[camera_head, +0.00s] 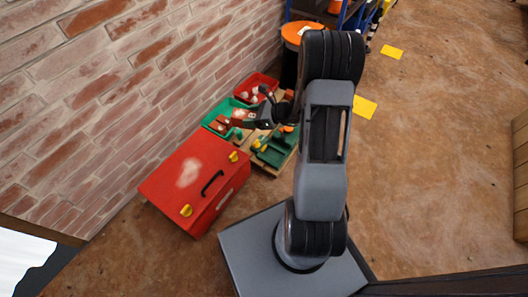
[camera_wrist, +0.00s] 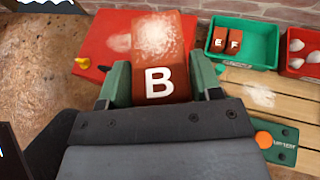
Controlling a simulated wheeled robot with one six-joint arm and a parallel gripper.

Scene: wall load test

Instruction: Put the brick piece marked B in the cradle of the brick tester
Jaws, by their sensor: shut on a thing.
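The brick piece marked B (camera_wrist: 160,52), reddish brown with a white letter and a pale dusty patch, is between the two green-padded fingers of my gripper (camera_wrist: 161,84) in the wrist view. My gripper is shut on it and holds it up. In the head view my gripper (camera_head: 250,115) is near the green tray by the wall. The brick tester (camera_head: 272,150), a green device, sits on a wooden pallet right of the red case. In the wrist view only a dark green part of it with an orange knob (camera_wrist: 264,139) shows; its cradle cannot be made out.
A red toolbox (camera_head: 190,180) with yellow latches stands by the brick wall. A green tray (camera_wrist: 244,58) holds pieces marked E and F. A red tray (camera_wrist: 287,66) holds pale lumps. An orange-topped bin (camera_head: 292,35) stands behind.

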